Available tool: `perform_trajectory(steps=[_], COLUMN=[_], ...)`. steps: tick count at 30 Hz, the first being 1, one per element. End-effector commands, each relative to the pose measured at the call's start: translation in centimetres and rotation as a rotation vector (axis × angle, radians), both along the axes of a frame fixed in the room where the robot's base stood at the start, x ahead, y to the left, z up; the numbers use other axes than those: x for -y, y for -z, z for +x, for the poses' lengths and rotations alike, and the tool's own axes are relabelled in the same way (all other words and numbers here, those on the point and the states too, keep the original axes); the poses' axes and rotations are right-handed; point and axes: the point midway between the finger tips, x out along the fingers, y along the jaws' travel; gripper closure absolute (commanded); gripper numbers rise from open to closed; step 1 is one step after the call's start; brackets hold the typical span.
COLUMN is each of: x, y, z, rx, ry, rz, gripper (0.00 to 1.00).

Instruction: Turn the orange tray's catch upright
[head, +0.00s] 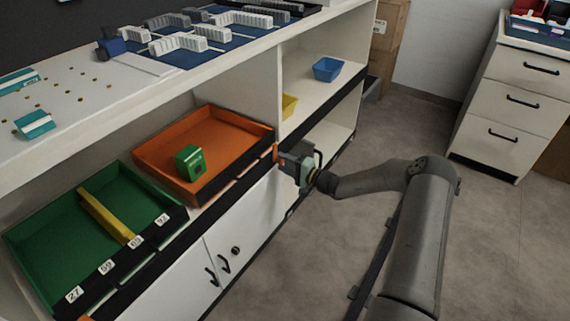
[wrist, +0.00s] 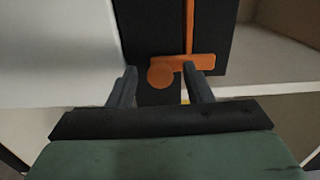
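The orange tray (head: 225,135) sits on the shelf with a green block with a lighter face (head: 190,162) in it. Its orange catch (wrist: 198,63) shows in the wrist view as a short bar with a round disc at its left end, against a black front. The bar lies across the picture there. In the head view a small orange piece (head: 275,152) shows at the tray's right front corner, beside my gripper (head: 287,157). In the wrist view my gripper (wrist: 160,75) is open, its fingers either side of the disc. Whether they touch the catch I cannot tell.
A green tray (head: 40,232) with a yellow bar stands left of the orange tray. White cupboard doors (head: 245,225) with black handles lie below. Blue (head: 327,69) and yellow (head: 289,105) bins are in the right bay. The floor (head: 420,120) before the shelf is open.

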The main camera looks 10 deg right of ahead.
Motion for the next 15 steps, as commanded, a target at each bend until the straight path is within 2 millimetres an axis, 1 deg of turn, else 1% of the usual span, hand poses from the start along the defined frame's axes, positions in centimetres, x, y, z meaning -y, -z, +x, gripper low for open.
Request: perform_trajectory(steps=[4,8,11,15], x=[0.1,1.1,2.5,4.9], y=[0.0,-0.2,-0.3,-0.3], z=[-0.1,-1.0,-2.4,-4.9], rx=[-0.001,-0.001,-0.002,-0.003], ry=[0.0,0.001,0.002,0.003], rz=[0.001,0.0,0.001,0.0], gripper=[0.54,0.54,0.54,0.54])
